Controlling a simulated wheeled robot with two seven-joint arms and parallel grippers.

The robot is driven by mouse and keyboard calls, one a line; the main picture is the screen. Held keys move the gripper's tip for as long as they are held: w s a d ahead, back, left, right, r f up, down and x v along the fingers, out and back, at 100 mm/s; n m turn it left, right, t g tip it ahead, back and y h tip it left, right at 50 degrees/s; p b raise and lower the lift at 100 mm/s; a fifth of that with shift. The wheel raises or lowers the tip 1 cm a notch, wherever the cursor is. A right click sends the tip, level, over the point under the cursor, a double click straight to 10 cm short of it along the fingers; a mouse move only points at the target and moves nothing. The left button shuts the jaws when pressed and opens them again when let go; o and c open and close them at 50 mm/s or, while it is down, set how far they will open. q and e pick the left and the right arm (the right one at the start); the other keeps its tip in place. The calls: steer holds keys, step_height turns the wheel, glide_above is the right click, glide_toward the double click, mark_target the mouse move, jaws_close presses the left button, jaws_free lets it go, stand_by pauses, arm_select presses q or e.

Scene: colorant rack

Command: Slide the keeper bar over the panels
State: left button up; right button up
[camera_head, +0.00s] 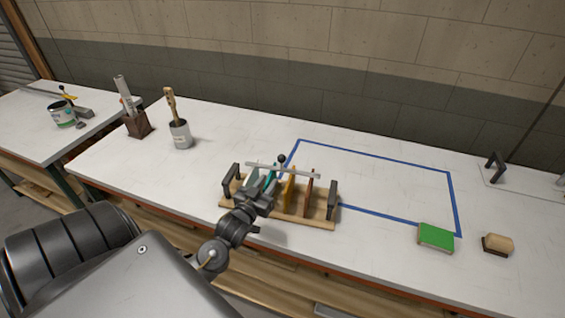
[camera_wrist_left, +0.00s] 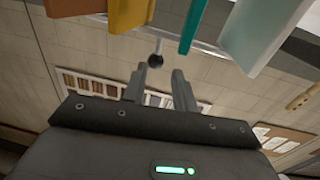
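The rack (camera_head: 315,221) is a wooden base with dark end handles, near the table's front edge. Upright panels stand in it: pale teal (camera_wrist_left: 262,35), green-teal (camera_wrist_left: 193,24), yellow-orange (camera_head: 290,188) and red-brown (camera_head: 307,197). The keeper bar (camera_head: 302,172) is a thin pale rod lying across the panel tops in the head view. It has a black ball knob (camera_head: 282,158), also seen in the left wrist view (camera_wrist_left: 155,60). My left gripper (camera_wrist_left: 161,76) is open, its fingertips apart on either side of the knob's line of sight; contact cannot be told. My right gripper is out of view.
A blue tape outline (camera_head: 375,156) marks the table behind and right of the rack. A green block (camera_head: 436,237) and a tan block (camera_head: 497,244) lie at right. A brush in a can (camera_head: 180,135) and a dark holder (camera_head: 138,124) stand at left.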

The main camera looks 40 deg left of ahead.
mark_target(282, 164)
arm_select(q)
steer(key=p+x, duration=0.1)
steer(key=x, duration=0.3)
steer(key=p+x, duration=0.2)
steer(key=x, duration=0.3)
steer(key=shift+w+d+r, duration=0.1)
steer(key=shift+w+d, duration=0.05)
steer(key=shift+w, duration=0.7)
steer(key=c, duration=0.6)
jaws_close()
steer(key=shift+w, duration=0.1)
